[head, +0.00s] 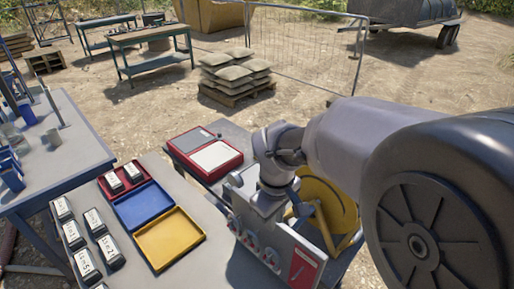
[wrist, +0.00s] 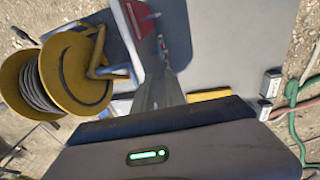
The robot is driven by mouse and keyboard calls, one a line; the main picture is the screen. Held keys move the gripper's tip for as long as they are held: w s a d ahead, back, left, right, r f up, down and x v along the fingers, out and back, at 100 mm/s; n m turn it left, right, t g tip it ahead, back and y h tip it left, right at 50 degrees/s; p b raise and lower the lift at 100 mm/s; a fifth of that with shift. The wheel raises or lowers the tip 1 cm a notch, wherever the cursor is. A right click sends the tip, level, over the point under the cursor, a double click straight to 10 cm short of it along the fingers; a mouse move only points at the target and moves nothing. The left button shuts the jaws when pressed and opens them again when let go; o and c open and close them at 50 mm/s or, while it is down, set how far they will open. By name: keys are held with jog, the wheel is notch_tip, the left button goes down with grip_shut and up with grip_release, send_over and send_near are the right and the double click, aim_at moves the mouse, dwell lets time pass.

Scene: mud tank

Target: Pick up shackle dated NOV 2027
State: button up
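A grey board (head: 285,243) stands upright in front of my arm in the head view. Several small metal pieces that look like shackles (head: 254,247) hang along its near face. Any dates are too small to read, so I cannot tell which one is marked NOV 2027. My gripper (head: 266,206) is at the end of my arm, just above or beside the board. Its fingertips are not clear. In the wrist view the board is seen nearly edge-on (wrist: 160,85), with a red patch at the top; a dark body with a green light fills the bottom.
A yellow hose reel (head: 328,205) stands behind the board and shows in the wrist view (wrist: 75,75). A red case (head: 208,152) lies behind left. Red, blue (head: 143,205) and yellow (head: 170,240) trays and several labelled blocks (head: 88,265) occupy the left table.

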jog(key=w+a+f+n+p, duration=0.1)
jog(key=w+a+f+n, duration=0.1)
jog(key=b, duration=0.3)
send_over(268, 249)
notch_tip(268, 249, down, 11)
jog(key=shift+h, duration=0.3)
notch_tip(268, 249, down, 6)
jog(key=shift+w+r+b, duration=0.1)
jog(key=shift+b, duration=0.45)
grip_shut()
